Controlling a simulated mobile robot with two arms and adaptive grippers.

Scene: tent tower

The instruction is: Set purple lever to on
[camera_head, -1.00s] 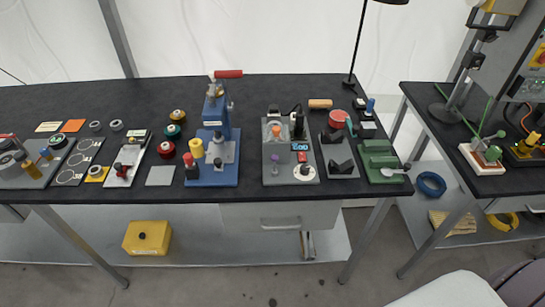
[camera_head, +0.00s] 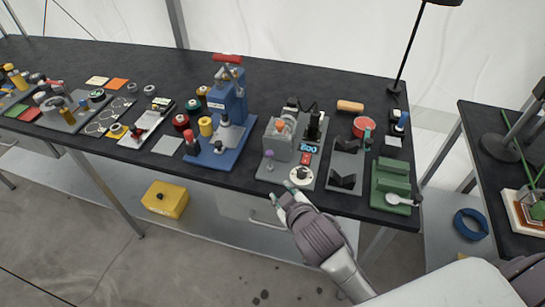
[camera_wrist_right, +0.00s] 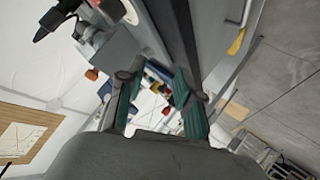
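The purple lever (camera_head: 268,154) is a small purple-knobbed stick at the front left of a grey device plate (camera_head: 266,175), in the head view. It stands upright or nearly so; its exact setting is too small to tell. My right gripper (camera_head: 286,197) is in front of the table edge, just below and slightly right of the lever, apart from it. In the right wrist view its two teal-padded fingers (camera_wrist_right: 160,105) are spread with nothing held between them. I cannot pick out the lever in that view. My left gripper is not in view.
Beside the lever are a white round dial (camera_head: 301,176), a red button (camera_head: 306,158) and a small blue display (camera_head: 307,147). A blue press (camera_head: 230,105) stands left, a black-grey cradle (camera_head: 346,165) and green block (camera_head: 390,180) right.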

